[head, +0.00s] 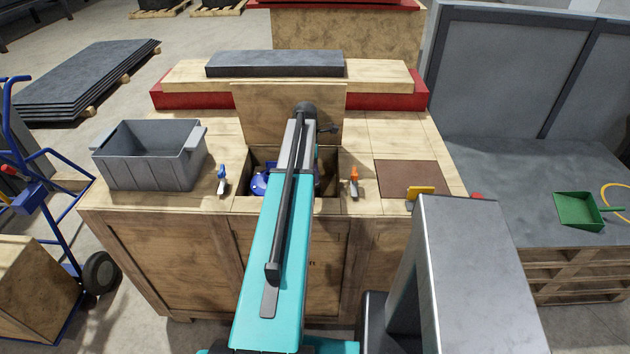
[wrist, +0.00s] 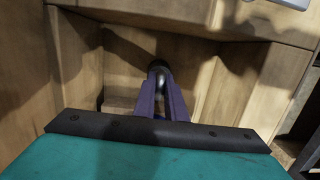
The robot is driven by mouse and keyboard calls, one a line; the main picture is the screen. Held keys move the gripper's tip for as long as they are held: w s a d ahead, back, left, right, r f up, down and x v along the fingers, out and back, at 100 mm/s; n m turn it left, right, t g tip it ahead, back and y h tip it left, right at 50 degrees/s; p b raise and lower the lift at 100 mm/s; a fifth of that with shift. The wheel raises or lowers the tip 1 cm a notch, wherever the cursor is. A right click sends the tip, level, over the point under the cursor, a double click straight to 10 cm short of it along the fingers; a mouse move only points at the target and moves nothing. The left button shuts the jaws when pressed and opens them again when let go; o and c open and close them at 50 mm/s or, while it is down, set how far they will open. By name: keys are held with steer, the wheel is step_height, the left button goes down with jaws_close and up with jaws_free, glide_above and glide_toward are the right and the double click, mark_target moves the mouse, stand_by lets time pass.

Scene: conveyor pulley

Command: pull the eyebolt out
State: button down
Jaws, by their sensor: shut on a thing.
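In the wrist view my gripper (wrist: 159,72) reaches down into a wooden recess. Its two dark purple fingers are shut on the eyebolt (wrist: 160,84), whose rounded grey metal shows between the fingers. The eyebolt's lower part and whatever it sits in are hidden in shadow and by the fingers. In the head view my teal arm covers the gripper and the eyebolt. A blue part (head: 259,183) shows inside the open wooden box (head: 330,203) in the bench, left of my arm.
The wooden bench (head: 110,208) carries a grey bin (head: 150,160) at left. A raised wooden panel (head: 258,112) backs the box. A brown mat (head: 408,176) lies at right.

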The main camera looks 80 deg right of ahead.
steer(key=shift+r+p, duration=0.4)
steer(key=shift+r, duration=0.25)
stand_by(0.8)
steer(key=shift+r+p, duration=1)
steer(key=shift+r, duration=0.75)
steer(key=shift+w+r+p, duration=0.1)
steer(key=shift+r+p, duration=1.15)
steer(key=shift+r, duration=0.95)
